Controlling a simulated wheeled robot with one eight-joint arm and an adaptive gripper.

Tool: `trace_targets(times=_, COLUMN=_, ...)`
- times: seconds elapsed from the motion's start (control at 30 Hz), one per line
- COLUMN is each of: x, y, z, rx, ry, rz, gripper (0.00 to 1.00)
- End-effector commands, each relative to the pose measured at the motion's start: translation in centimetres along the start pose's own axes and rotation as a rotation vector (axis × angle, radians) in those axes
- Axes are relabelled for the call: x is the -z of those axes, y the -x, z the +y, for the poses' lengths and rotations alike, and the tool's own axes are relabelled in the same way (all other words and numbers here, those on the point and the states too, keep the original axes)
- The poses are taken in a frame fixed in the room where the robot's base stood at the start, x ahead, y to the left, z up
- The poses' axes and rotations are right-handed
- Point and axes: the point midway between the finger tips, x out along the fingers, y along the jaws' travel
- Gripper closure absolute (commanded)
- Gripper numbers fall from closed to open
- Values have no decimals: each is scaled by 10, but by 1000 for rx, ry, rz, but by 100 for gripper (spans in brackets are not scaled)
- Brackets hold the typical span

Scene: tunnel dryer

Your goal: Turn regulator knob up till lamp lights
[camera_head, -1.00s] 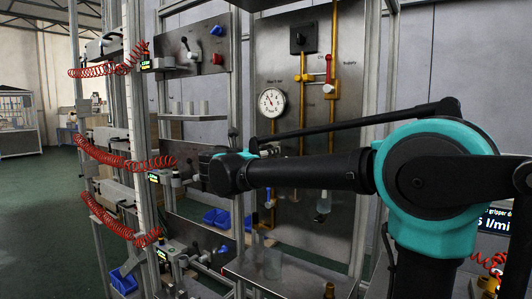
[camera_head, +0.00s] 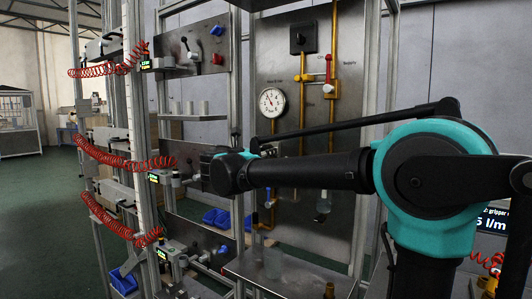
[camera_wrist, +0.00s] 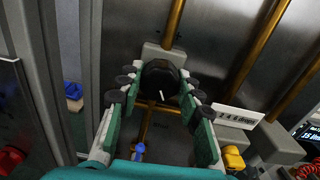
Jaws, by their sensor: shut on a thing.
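The regulator knob (camera_wrist: 159,76) is round and black with a white pointer mark, mounted on a grey block in front of the metal panel. My gripper (camera_wrist: 160,92) is shut on it, with the dark fingertip pads against its left and right sides. In the head view my arm hides the knob and the gripper's fingers. I cannot make out a lit lamp in either view.
Red coiled hoses (camera_head: 125,162) hang at the left. A grey post stands close to my gripper's left. A steel shelf (camera_head: 300,280) juts out below.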

Motion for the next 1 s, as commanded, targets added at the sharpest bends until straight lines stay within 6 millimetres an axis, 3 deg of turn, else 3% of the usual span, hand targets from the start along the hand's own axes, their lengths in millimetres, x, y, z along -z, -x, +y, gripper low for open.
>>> trace_targets(times=0.2, x=0, y=0, z=0, rx=0, ry=-135, rz=-3, gripper=94)
trace_targets(times=0.53, x=0, y=0, z=0, rx=0, ry=-151, rz=-4, gripper=94)
trace_targets(times=0.57, x=0, y=0, z=0, rx=0, ry=-151, rz=-4, gripper=61)
trace_targets(times=0.7, x=0, y=0, z=0, rx=0, ry=-151, rz=-4, gripper=44)
trace_targets(times=1.0, x=0, y=1, z=0, rx=0, ry=-150, rz=-4, gripper=44)
